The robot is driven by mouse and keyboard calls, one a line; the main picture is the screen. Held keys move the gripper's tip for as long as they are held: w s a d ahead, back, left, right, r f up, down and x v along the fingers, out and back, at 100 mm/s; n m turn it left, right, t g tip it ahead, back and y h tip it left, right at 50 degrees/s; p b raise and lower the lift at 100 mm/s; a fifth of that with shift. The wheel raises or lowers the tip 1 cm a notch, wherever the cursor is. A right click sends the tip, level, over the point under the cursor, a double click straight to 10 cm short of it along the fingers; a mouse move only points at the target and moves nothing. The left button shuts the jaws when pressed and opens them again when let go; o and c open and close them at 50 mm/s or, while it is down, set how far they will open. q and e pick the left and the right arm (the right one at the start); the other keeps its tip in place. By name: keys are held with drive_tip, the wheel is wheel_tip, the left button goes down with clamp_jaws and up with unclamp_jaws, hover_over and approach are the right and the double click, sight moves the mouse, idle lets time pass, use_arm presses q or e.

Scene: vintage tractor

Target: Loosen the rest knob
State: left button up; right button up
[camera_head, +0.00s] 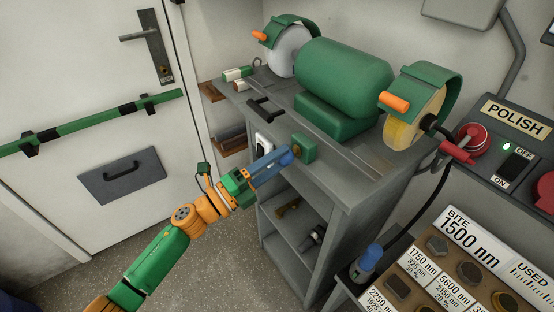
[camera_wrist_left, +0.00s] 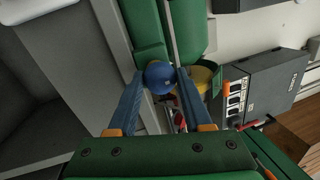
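The rest knob is a round blue ball (camera_wrist_left: 160,77) in front of green metal parts in the left wrist view. In the head view a small green block (camera_head: 304,148) sits at the front edge of the grinder bench, where the knob is mostly hidden by my fingers. My left gripper (camera_head: 288,156) reaches that block from the left. In the left wrist view its two blue fingers (camera_wrist_left: 160,80) lie one on each side of the knob, their tips against it. My right gripper is not in view.
A green bench grinder (camera_head: 345,78) stands on a grey cabinet (camera_head: 350,187) with open shelves. A black handle (camera_head: 265,108) is on the cabinet's front edge. A polish switch panel (camera_head: 505,150) and a sample board (camera_head: 470,265) stand at right. A white door (camera_head: 80,80) is at left.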

use_arm(q)
drive_tip(key=o, duration=0.4)
drive_tip(key=shift+w, duration=0.1)
drive_tip(key=shift+o, duration=0.2)
drive_tip(key=b+v, duration=0.1)
drive_tip(key=v, duration=0.6)
drive_tip(key=shift+b, duration=0.35)
